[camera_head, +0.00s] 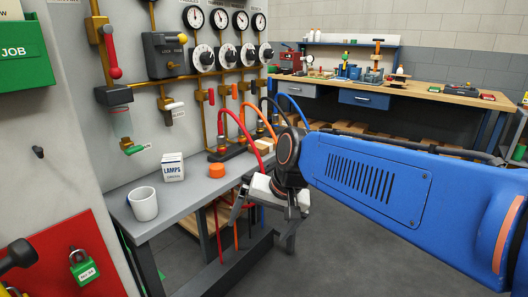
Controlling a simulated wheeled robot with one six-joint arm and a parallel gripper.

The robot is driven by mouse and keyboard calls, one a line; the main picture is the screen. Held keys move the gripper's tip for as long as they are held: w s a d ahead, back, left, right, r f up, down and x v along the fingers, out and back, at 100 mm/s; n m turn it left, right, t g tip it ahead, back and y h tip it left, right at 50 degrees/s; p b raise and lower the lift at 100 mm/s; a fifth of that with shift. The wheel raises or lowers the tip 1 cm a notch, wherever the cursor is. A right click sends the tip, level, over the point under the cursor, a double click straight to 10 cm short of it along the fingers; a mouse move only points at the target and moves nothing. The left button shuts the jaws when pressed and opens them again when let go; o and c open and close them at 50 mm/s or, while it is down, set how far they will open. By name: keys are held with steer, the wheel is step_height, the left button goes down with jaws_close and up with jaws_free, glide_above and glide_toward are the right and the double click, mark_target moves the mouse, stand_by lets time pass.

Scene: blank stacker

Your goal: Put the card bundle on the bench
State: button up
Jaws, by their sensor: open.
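My gripper (262,222) is open, pointing down over the right front edge of the grey bench (205,192). Nothing shows between its fingers. A small tan block (265,146) lies at the right end of the grey bench, just behind the gripper and partly hidden by a hose. I cannot tell whether it is the card bundle, and no other thing in view is clearly that bundle. A second, wood-topped bench (440,94) stands against the back wall.
A white mug (143,204), a LAMPS box (173,167) and an orange cap (217,170) stand on the grey bench. Coloured hoses (250,135) loop up behind my gripper. A gauge panel (150,90) rises behind. Floor (350,240) is clear below my arm.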

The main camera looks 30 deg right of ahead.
steer(key=w+d+r+m+y, duration=0.2)
steer(key=w+d+r+m, duration=0.1)
steer(key=w+m, duration=0.4)
steer(key=m+t, duration=0.7)
steer(key=m, duration=1.1)
glide_toward(265, 143)
steer(key=x, duration=0.5)
steer(key=shift+w, duration=0.4)
steer(key=shift+x, duration=2.65)
steer(key=shift+s+f, duration=0.15)
steer(key=shift+c, duration=0.6)
steer(key=c, duration=0.9)
